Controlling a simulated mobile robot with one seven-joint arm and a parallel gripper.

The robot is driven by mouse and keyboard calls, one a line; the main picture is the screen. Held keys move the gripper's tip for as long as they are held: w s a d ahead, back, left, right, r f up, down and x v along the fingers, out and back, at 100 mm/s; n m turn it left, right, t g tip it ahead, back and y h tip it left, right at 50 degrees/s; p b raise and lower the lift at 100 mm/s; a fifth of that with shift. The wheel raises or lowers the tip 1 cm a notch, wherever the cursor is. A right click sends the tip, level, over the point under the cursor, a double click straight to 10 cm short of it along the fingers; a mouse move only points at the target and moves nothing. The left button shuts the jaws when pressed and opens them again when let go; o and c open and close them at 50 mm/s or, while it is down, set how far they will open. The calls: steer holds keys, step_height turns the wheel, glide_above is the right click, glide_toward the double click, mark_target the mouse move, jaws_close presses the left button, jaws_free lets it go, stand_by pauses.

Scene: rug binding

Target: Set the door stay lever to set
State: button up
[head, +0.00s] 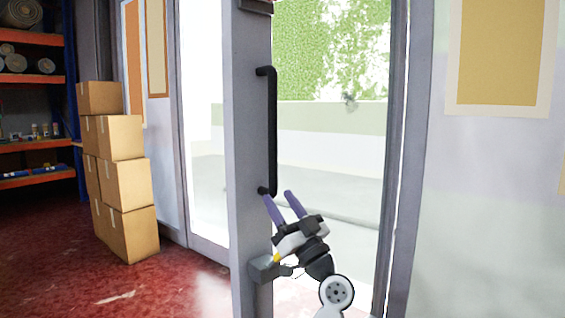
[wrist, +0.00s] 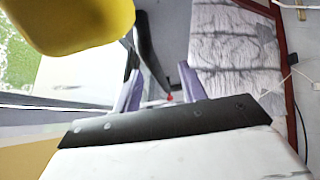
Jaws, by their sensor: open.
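A grey box-like fitting (head: 263,269), probably the door stay, sits low on the edge of the grey door (head: 250,150). A small yellow part (head: 277,257) shows beside it, next to my wrist; I cannot tell whether it is the lever. My gripper (head: 279,197) is open and points up, its purple fingertips just below the lower end of the black pull handle (head: 273,130). In the wrist view my gripper (wrist: 160,88) shows a dark bar with a red spot (wrist: 169,98) between or beyond its fingers. A blurred yellow shape (wrist: 75,22) is close to the camera. The lever's setting is not readable.
Stacked cardboard boxes (head: 128,185) stand left of the door on the red floor (head: 75,285). Shelves (head: 32,78) with rolls are farther left. Bright glass is behind my gripper, with a pale wall panel (head: 490,200) to the right.

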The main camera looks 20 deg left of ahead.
step_height(320, 180, up, 8)
steer(key=p, duration=0.1)
steer(key=shift+r, duration=0.2)
